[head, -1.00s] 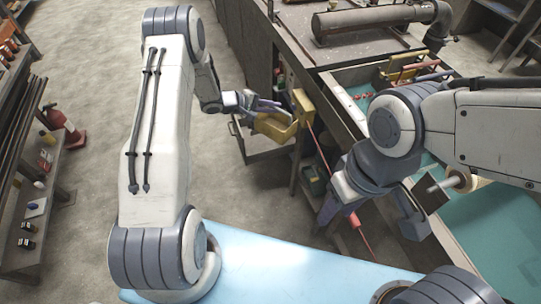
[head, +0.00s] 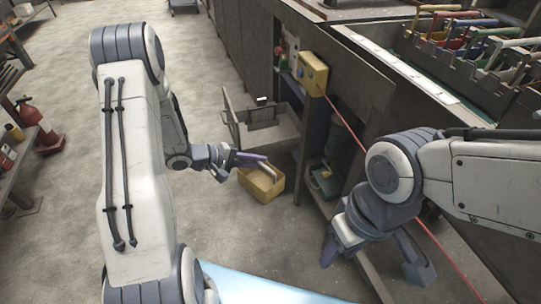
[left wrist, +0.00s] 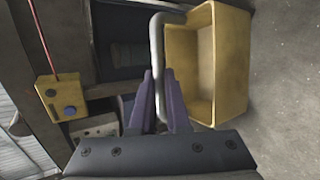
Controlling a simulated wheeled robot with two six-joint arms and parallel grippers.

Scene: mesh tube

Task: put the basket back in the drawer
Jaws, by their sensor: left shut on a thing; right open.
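The yellow basket (head: 261,186) hangs in front of the open drawer, apart from it in the head view. My left gripper (head: 256,160) is shut on its pale handle. In the left wrist view, the gripper (left wrist: 159,92) has its purple fingers at the handle (left wrist: 156,45), and the open, empty-looking basket (left wrist: 236,62) is to their right. My right gripper (head: 372,264) is open and empty in the lower right.
A yellow control box (head: 312,72) with a red cable (head: 350,133) is on the cabinet corner, near the drawer. A green box (head: 324,181) sits on a low shelf. A fire extinguisher (head: 32,119) stands left. The floor left of the drawer is clear.

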